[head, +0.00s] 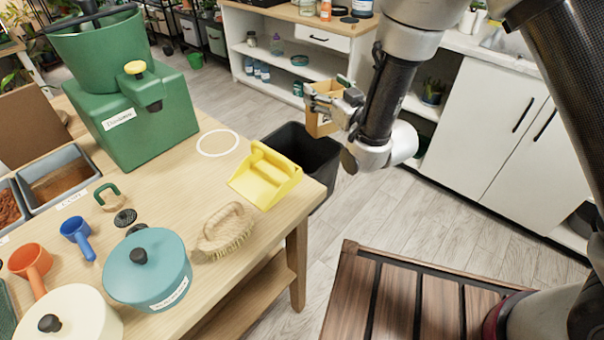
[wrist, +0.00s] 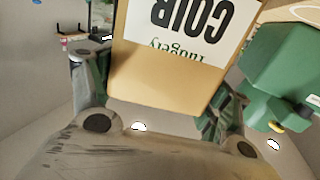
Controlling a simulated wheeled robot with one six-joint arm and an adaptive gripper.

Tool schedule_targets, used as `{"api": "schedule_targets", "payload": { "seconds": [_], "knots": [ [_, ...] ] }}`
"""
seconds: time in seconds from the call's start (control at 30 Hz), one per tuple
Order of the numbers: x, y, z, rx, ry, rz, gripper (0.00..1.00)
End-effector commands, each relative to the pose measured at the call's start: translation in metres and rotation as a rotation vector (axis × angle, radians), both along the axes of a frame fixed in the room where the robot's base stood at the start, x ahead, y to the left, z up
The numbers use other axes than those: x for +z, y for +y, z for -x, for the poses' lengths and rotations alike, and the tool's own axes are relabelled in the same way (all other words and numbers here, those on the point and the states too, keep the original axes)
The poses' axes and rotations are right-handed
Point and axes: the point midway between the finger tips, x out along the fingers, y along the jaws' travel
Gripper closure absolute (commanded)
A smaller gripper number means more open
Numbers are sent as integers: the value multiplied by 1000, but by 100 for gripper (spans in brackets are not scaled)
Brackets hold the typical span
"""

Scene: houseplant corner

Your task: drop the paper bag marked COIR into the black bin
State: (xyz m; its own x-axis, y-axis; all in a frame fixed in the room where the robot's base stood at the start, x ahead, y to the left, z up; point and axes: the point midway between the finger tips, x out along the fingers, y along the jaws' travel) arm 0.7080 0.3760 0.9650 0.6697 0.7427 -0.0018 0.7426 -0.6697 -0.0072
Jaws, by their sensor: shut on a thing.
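The brown paper bag (head: 319,122) is held in my gripper (head: 334,100), up in the air over the far right part of the black bin's opening in the head view. In the wrist view the bag (wrist: 165,85) shows a white label reading COIR, upside down, between the two fingers (wrist: 160,110). The black bin (head: 318,160) stands on the floor beyond the table's right end, partly hidden by the table and the yellow dustpan. The bag and bin look apart; the exact height between them is hard to tell.
The wooden table (head: 225,185) carries a yellow dustpan (head: 265,177) near the bin, a brush (head: 225,232), a teal pot (head: 148,268) and a green machine (head: 140,115). White cabinets (head: 495,130) stand behind my arm. A slatted wooden surface (head: 400,300) is at the front.

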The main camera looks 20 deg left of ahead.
Motion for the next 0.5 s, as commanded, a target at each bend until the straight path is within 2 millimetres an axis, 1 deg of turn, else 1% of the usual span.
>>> {"api": "schedule_targets", "payload": {
  "seconds": [0.03, 0.1, 0.2, 0.33, 0.5],
  "knots": [
    [4, 15, 10, 29, -2, -1, 58],
    [7, 28, 20, 56, -5, 1, 58],
    [8, 37, 27, 76, -3, 4, 58],
    [0, 40, 29, 82, -3, 5, 58],
    [-22, 39, 28, 80, -3, 6, 58]
  ]
}}
